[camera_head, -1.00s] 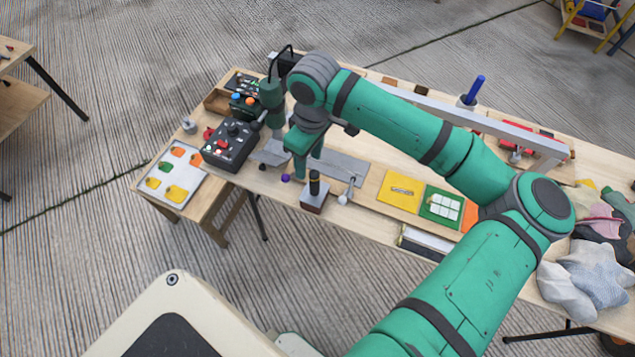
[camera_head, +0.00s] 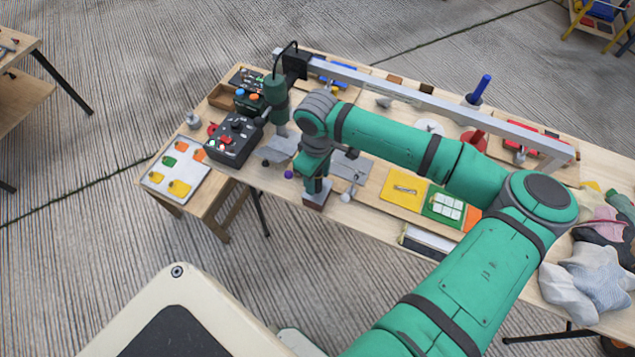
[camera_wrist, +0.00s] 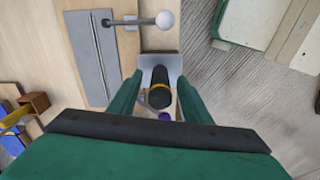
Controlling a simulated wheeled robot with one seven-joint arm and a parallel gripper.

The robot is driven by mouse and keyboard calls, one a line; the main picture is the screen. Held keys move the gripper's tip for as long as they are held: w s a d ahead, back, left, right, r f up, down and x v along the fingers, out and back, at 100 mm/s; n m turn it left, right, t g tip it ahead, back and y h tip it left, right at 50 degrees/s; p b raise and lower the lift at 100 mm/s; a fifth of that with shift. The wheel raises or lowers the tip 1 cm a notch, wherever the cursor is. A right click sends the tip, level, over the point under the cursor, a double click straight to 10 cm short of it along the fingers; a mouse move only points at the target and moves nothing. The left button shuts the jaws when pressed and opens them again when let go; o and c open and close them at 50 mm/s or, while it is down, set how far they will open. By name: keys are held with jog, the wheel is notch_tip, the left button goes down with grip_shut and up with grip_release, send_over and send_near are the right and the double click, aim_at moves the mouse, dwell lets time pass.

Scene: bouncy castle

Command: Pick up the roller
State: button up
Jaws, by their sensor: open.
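In the wrist view, my gripper's green fingers (camera_wrist: 158,98) are spread, one on each side of the black cylinder. I cannot tell whether they touch it. A small purple tip (camera_wrist: 165,116) shows beside the cylinder.
A white ball on a rod (camera_wrist: 164,20) and a grey metal plate (camera_wrist: 90,58) lie close by. A black control box (camera_head: 234,139) stands to the left, a yellow panel (camera_head: 403,189) to the right. A long grey rail (camera_head: 400,93) spans the bench behind.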

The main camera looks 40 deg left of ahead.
jog(key=shift+f, duration=0.6)
grip_shut()
jog(key=shift+r, duration=0.1)
